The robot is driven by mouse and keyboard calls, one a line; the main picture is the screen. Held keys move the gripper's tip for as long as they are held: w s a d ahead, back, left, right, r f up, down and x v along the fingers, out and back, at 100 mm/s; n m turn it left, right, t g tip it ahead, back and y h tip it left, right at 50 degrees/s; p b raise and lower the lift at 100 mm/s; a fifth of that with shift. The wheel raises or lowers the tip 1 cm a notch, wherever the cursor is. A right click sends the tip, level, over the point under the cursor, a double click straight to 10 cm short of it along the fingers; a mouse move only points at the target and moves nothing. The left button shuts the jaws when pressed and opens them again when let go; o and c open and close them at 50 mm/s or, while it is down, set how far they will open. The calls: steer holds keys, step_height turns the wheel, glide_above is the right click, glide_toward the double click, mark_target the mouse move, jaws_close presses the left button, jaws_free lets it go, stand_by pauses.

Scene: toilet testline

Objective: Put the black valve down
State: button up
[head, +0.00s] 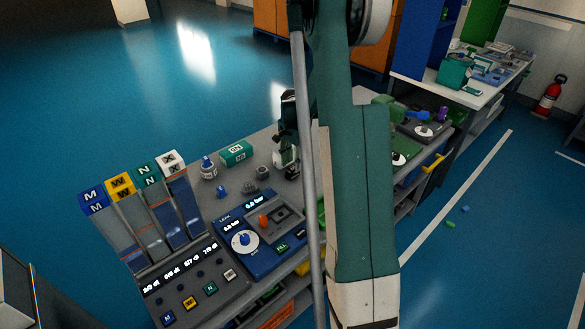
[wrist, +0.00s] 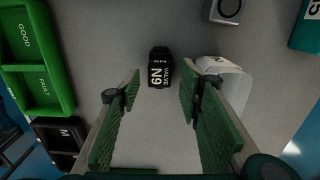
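The black valve (wrist: 160,67), with white lettering on it, is on the grey bench top in the wrist view. My gripper (wrist: 160,85) has its two green-padded fingers spread wide, one on each side of the valve's near end. A gap shows between the valve and each finger, so nothing appears to be gripped. In the head view my arm covers much of the work area, and I cannot make out the valve there.
A white container (wrist: 232,85) stands close outside the right finger. A green tray (wrist: 38,60) marked GOOD and a black box (wrist: 60,140) are at left. In the head view, a blue leak tester (head: 250,232) and lettered columns (head: 140,215) stand on the bench.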

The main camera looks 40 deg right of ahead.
mark_target(292, 168)
step_height(292, 168, up, 8)
steer(key=shift+p, duration=0.3)
steer(key=shift+f, duration=0.15)
stand_by(0.5)
steer(key=s+a+r+n+t, duration=0.1)
steer(key=s+a+r+n, duration=0.2)
steer(key=a+r, duration=0.4)
steer(key=s+a+r+n+t+h, duration=0.1)
steer(key=s+a+r+n, duration=0.1)
steer(key=a+r, duration=0.5)
steer(key=s+a+r+n+t, duration=0.1)
steer(key=s+a+r+n, duration=0.25)
steer(key=a, duration=0.65)
steer(key=s+a+r+n+t, duration=0.1)
steer(key=s+a+n, duration=0.3)
steer(key=s+a, duration=0.5)
steer(key=s+a+r+n+t+y, duration=0.1)
steer(key=s+a+r+n+t, duration=0.1)
steer(key=s+a+n, duration=0.3)
steer(key=shift+s+a+t, duration=0.6)
steer(key=shift+s+a, duration=1.75)
steer(key=shift+a, duration=0.15)
